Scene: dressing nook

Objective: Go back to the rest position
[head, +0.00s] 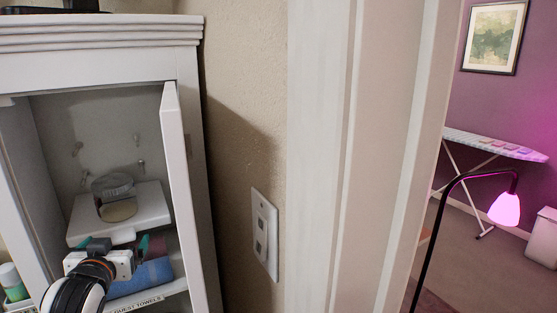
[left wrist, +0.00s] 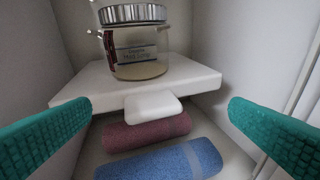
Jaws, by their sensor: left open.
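My left gripper (head: 112,246) is in front of the open white cabinet (head: 100,47), at the height of its lower shelf. In the left wrist view its two teal fingers (left wrist: 160,130) are spread wide with nothing between them. Beyond them a glass jar (left wrist: 137,45) with a metal lid stands on a white shelf box (left wrist: 75,85) with a front tab. The jar also shows in the head view (head: 114,188). Below lie a rolled maroon towel (left wrist: 147,133) and a rolled blue towel (left wrist: 165,162). My right gripper is in neither view.
The cabinet door (head: 180,190) stands open just right of my left arm. A green-and-white bottle (head: 12,282) is at the lower left. A wall switch (head: 264,235) and doorway frame (head: 325,150) are to the right. Beyond are a lamp (head: 504,208) and an ironing board (head: 490,145).

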